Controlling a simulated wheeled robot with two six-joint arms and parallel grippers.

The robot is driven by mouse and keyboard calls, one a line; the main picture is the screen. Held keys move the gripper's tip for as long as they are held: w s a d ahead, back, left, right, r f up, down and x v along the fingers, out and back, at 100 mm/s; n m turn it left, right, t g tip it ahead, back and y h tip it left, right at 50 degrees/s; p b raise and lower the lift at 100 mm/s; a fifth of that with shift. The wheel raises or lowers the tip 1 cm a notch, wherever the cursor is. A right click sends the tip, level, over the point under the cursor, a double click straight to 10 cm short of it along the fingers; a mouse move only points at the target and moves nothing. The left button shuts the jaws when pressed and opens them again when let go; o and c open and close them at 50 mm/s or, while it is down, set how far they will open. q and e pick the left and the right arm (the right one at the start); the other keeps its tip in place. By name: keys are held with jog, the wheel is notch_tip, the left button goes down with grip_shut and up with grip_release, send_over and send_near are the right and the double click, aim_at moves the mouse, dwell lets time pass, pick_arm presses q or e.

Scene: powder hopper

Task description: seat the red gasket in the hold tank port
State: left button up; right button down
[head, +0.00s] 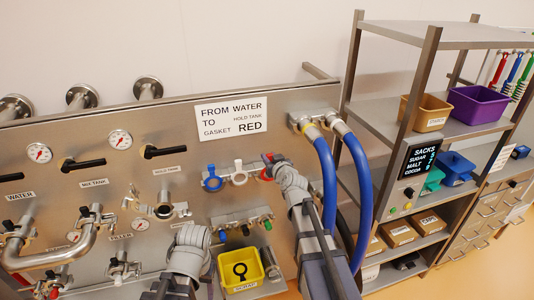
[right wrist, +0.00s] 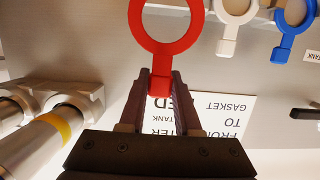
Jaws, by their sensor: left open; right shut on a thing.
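The red gasket (right wrist: 166,22), a ring with a short tab, is in my right gripper (right wrist: 160,82), which is shut on the tab in the right wrist view. The hold tank port (head: 165,210), a steel fitting on the panel, is to the left, under a valve with a small label. My left gripper (head: 190,236) is open in front of the panel, below right of that port; its fingers are hard to make out.
A blue gasket (head: 212,181) and a white gasket (head: 239,176) hang beside the red one. A sign (head: 232,117) reads from water to hold tank, gasket red. Blue hoses (head: 357,190) stand right of my right arm. A yellow scrap bin (head: 241,286) holds a black ring-shaped part.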

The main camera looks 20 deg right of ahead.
jog(key=shift+s, duration=1.2)
